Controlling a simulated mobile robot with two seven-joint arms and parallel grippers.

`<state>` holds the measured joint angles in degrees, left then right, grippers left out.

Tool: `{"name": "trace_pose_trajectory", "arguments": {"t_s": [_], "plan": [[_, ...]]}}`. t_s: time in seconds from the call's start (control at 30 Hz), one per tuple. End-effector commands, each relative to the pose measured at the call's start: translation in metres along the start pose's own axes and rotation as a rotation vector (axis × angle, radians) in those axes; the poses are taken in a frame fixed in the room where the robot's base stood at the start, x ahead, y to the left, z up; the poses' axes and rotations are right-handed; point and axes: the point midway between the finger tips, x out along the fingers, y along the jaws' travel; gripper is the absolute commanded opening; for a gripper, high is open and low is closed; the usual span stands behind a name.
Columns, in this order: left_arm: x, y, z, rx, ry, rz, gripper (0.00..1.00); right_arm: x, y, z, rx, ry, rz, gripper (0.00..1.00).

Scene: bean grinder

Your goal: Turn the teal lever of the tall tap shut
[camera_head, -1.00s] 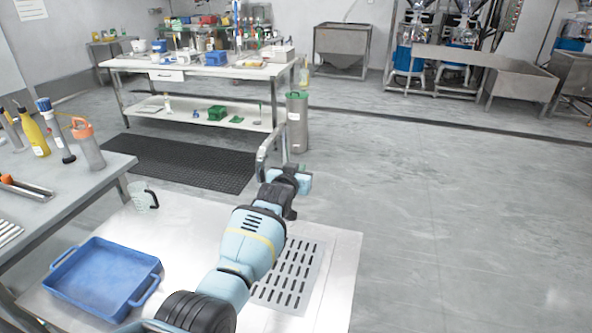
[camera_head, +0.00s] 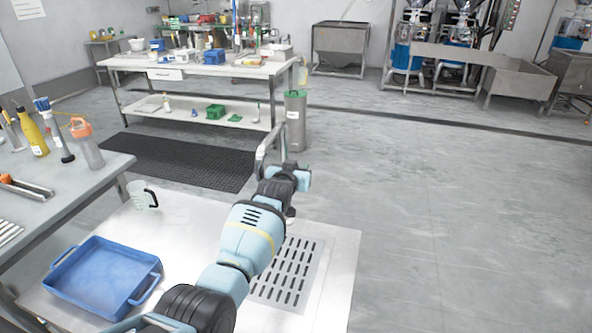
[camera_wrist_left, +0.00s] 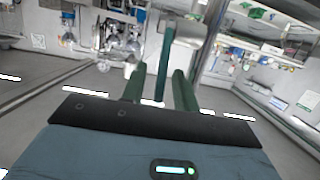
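The tall tap (camera_head: 262,146) is a bent grey metal pipe rising behind my left gripper in the head view. My left gripper (camera_head: 299,179) is at the tap's right side and hides much of its lower part. In the left wrist view the tap's metal body (camera_wrist_left: 188,33) is at the top, and the teal lever (camera_wrist_left: 165,62) hangs down from it. The two dark green fingers of my left gripper (camera_wrist_left: 159,72) are apart, one on each side of the lever. I see gaps beside the lever, so it looks not clamped. My right gripper is out of view.
A metal counter with a slotted drain plate (camera_head: 290,270) lies under my left arm. A blue tray (camera_head: 103,277) and a clear jug (camera_head: 142,195) stand on its left. A side table (camera_head: 60,205) holds bottles. Open floor (camera_head: 440,220) lies to the right.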

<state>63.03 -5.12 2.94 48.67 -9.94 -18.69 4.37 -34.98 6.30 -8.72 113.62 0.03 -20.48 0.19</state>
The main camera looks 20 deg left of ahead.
Motion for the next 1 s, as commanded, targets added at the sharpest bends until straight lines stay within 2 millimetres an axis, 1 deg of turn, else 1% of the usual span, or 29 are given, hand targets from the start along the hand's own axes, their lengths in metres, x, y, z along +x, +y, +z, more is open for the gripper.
{"name": "trace_pose_trajectory", "arguments": {"t_s": [0.17, 0.27, 0.4, 0.6, 0.8, 1.0], "plan": [[-0.007, 0.0, -0.002, 0.0, 0.002, 0.0, 0.3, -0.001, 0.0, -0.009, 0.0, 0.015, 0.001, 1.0], [-0.017, 0.0, -0.005, 0.0, 0.004, 0.0, 0.3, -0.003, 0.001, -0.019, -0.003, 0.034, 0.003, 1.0], [-0.035, 0.0, -0.008, 0.001, 0.009, 0.0, 0.3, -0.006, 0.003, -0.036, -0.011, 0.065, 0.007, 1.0], [-0.062, 0.0, 0.001, 0.0, 0.008, 0.0, 0.3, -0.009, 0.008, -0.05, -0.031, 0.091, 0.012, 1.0], [-0.09, 0.0, 0.008, 0.0, 0.006, 0.001, 0.3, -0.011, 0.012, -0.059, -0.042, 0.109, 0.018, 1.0], [-0.119, 0.0, 0.018, 0.0, 0.004, 0.0, 0.3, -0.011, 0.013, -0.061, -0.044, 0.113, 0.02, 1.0]]}}
